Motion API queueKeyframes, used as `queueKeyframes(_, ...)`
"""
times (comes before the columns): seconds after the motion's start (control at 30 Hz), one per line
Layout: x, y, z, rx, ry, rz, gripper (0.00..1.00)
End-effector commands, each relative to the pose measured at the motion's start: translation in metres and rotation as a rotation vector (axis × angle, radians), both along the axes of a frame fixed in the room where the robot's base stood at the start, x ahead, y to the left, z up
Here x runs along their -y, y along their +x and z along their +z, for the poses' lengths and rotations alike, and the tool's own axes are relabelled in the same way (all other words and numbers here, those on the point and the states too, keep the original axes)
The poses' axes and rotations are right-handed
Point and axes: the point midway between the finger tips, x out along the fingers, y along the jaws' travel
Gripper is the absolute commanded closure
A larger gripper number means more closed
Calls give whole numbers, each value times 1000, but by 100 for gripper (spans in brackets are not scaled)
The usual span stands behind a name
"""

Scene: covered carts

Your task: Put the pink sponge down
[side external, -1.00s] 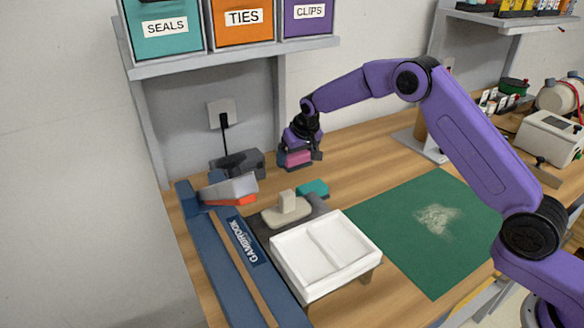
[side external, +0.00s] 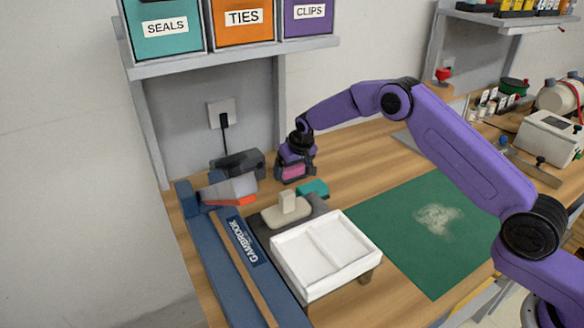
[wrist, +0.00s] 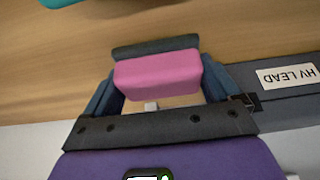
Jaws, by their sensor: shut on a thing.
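The pink sponge (side external: 292,172) is held low over the wooden bench, near the wall at the back. In the wrist view the pink sponge (wrist: 158,75) sits between the two fingers, with a dark layer or strip along its far edge. My gripper (side external: 294,168) is shut on it. In the wrist view my gripper (wrist: 160,85) has a finger at each side of the sponge. I cannot tell whether the sponge's underside touches the bench.
A teal block (side external: 313,188) lies in front. A white divided tray (side external: 325,256) and a green mat (side external: 400,250) are nearer. Bare bench lies to the right.

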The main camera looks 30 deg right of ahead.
Motion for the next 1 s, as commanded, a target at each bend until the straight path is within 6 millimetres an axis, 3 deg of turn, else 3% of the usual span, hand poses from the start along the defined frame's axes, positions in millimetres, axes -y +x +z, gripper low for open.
queueKeyframes(0.4,0,0,-13,-1,0,0,39)
queueKeyframes(0.43,0,-1,-13,-1,0,0,1)
queueKeyframes(0.77,0,-1,-8,-2,1,-2,0)
queueKeyframes(1.0,-1,-10,25,0,1,-1,0)
